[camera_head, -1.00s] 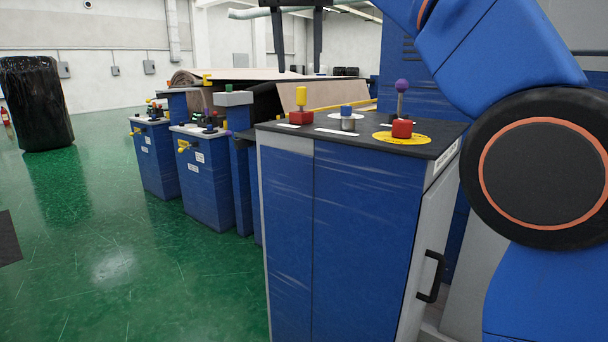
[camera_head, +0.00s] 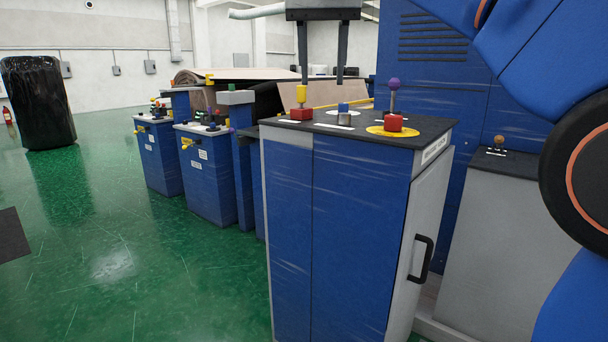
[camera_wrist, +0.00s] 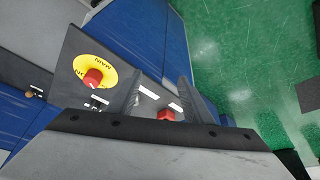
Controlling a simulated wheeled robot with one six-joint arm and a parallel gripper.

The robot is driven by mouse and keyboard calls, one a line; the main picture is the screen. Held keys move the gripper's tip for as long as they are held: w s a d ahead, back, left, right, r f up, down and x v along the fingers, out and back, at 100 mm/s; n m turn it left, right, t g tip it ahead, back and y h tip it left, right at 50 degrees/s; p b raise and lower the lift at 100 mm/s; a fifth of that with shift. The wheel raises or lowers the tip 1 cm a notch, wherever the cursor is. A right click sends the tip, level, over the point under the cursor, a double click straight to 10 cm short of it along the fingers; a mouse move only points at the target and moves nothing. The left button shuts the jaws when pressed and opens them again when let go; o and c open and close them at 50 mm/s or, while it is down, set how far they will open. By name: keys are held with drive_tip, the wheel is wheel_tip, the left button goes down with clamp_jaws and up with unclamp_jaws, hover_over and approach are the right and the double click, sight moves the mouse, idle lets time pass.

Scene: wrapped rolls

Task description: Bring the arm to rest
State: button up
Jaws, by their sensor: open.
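My gripper (camera_head: 321,82) hangs pointing down over the dark top of the blue control cabinet (camera_head: 345,220). Its two fingers are apart with nothing between them. In the wrist view my gripper (camera_wrist: 160,92) is also open, above the cabinet top, with a red block (camera_wrist: 166,114) seen between and beyond the fingers. My blue arm shows at the right edge of the head view.
On the cabinet top stand a red block with a yellow knob (camera_head: 302,103), a blue-capped knob (camera_head: 344,113), a red button on a yellow disc (camera_head: 393,123) and a purple-topped lever (camera_head: 393,92). Smaller blue cabinets (camera_head: 205,175) stand left.

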drive_tip(key=s+d+f, duration=0.5)
drive_tip(key=d+f, duration=0.4)
drive_tip(key=s+d+f, duration=0.5)
drive_tip(key=d+f, duration=0.3)
drive_tip(key=f, duration=0.2)
drive_tip(key=s+d+f, duration=0.4)
drive_tip(key=s+f, duration=0.4)
drive_tip(key=f, duration=0.5)
drive_tip(key=s+d+f, duration=0.4)
drive_tip(key=s+f, duration=0.4)
drive_tip(key=f, duration=0.6)
drive_tip(key=shift+s+d+f, duration=0.15)
drive_tip(key=shift+s+f, duration=0.05)
drive_tip(key=shift+s, duration=0.2)
